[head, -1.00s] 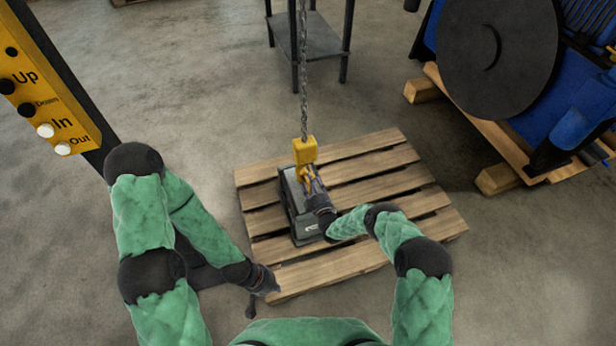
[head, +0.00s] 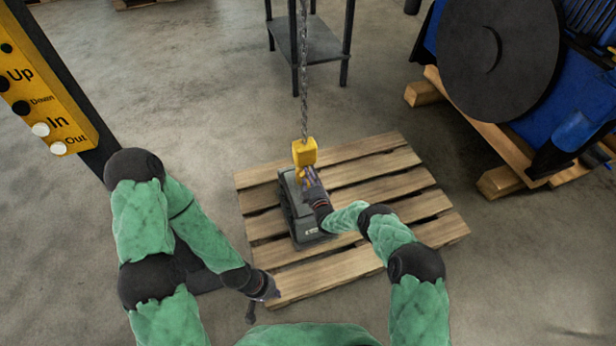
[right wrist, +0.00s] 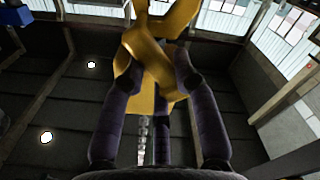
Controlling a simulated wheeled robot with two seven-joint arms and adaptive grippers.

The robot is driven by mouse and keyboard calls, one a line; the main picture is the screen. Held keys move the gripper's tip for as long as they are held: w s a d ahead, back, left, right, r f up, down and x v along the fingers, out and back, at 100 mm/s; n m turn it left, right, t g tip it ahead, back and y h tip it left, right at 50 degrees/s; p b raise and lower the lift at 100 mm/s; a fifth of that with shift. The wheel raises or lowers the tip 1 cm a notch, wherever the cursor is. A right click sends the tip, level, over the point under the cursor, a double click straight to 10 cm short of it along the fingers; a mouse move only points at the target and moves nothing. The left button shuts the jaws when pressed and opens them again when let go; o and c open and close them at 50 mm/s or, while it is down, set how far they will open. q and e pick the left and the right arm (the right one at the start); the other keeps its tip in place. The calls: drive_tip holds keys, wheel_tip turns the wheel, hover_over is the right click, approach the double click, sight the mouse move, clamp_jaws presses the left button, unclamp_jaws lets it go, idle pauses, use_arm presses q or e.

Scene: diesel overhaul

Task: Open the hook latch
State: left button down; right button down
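The yellow crane hook (head: 304,152) hangs on a chain over a dark grey case on the pallet. Its lower part is mostly hidden behind my right gripper (head: 308,176). In the right wrist view the yellow hook (right wrist: 150,62) fills the space between the two dark fingers of my right gripper (right wrist: 155,60). The fingers are apart with the hook between them; I cannot tell whether they press on it. The latch itself is not clearly distinguishable. My left gripper (head: 268,292) is low at the pallet's near left corner, away from the hook, too small to read.
The dark grey case (head: 296,218) stands on the wooden pallet (head: 400,205). A yellow button panel (head: 40,95) is at the left. A blue engine (head: 580,110) on wooden beams is at the right. A dark metal stand (head: 318,45) is behind. Floor around the pallet is clear.

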drive_tip(key=m+b, duration=0.1)
drive_tip(key=d+m+b, duration=0.1)
drive_tip(key=m, duration=0.1)
drive_tip(key=shift+w+r, duration=0.15)
drive_tip(key=shift+w, duration=0.05)
drive_tip(key=shift+w+d+r+m+b, duration=0.1)
drive_tip(key=shift+d+m+b, duration=0.25)
drive_tip(key=shift+m, duration=0.75)
drive_tip(key=m, duration=0.1)
drive_tip(key=d+m, duration=0.1)
drive_tip(key=shift+w+m, duration=0.1)
drive_tip(key=shift+m, duration=0.2)
drive_tip(key=shift+w+d+f+m, duration=0.2)
drive_tip(key=shift+d+f+m, duration=0.25)
drive_tip(key=shift+m, duration=1.4)
drive_tip(key=shift+w+d+f+m, duration=0.2)
drive_tip(key=shift+d+m, duration=0.3)
drive_tip(key=shift+m, duration=1.4)
drive_tip(key=shift+w+d+f+m, duration=0.15)
drive_tip(key=shift+d+f+m, duration=0.3)
drive_tip(key=shift+m, duration=1.4)
drive_tip(key=shift+d, duration=0.1)
drive_tip(key=c, duration=0.9)
unclamp_jaws()
drive_tip(key=shift+c, duration=0.2)
